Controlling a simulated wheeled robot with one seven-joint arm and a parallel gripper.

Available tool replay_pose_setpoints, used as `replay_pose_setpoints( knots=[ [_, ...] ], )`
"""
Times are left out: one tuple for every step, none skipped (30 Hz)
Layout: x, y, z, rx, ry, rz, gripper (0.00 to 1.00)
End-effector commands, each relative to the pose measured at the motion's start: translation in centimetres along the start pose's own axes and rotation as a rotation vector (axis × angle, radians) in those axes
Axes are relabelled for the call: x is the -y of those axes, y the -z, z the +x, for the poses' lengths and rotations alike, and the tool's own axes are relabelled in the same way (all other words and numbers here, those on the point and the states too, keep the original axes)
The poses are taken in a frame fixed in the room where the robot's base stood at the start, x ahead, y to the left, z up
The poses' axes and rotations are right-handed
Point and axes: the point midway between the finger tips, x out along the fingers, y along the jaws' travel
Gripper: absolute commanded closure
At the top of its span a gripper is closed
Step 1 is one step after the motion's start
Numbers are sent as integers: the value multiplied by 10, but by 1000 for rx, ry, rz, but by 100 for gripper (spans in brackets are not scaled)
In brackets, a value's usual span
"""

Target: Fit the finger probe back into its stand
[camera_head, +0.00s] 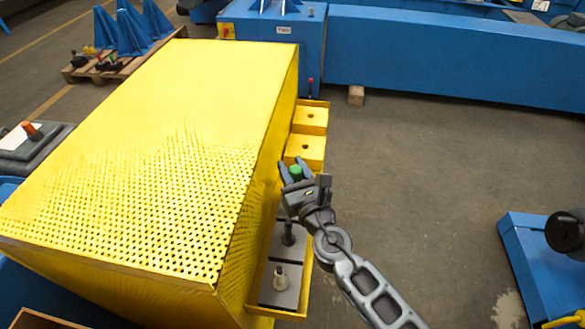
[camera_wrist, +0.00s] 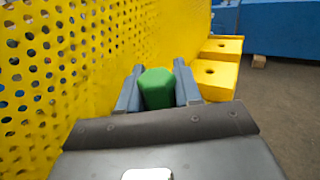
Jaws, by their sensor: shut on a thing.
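My gripper (camera_head: 293,168) is beside the right side of the yellow perforated guard, over the yellow tray. It is shut on a green-topped piece, which I take to be the finger probe (camera_head: 296,172). In the wrist view the green top (camera_wrist: 157,88) sits between the two blue-grey fingers; its lower part is hidden. Two yellow blocks, each with a hole in its top, are beyond the gripper: a nearer one (camera_head: 304,150) and a farther one (camera_head: 311,118). Both holes look empty. I cannot tell which block is the probe's stand.
The perforated guard (camera_head: 170,130) rises close on the left. A blue beam (camera_head: 450,55) lies behind.

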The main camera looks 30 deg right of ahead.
Motion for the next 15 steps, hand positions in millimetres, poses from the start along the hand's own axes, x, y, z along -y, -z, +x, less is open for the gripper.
replay_pose_setpoints(
  knots=[
    [0,1,0,1,0,0,100],
    [0,2,0,1,0,0,100],
    [0,2,0,1,0,0,100],
    [0,3,0,1,0,0,100],
    [0,4,0,1,0,0,100],
    [0,5,0,1,0,0,100],
    [0,6,0,1,0,0,100],
    [0,6,0,1,0,0,100],
    [0,7,0,1,0,0,100],
    [0,8,0,1,0,0,100],
    [0,8,0,1,0,0,100],
    [0,9,0,1,0,0,100],
    [0,10,0,1,0,0,100],
    [0,11,0,1,0,0,100],
    [0,12,0,1,0,0,100]
  ],
)
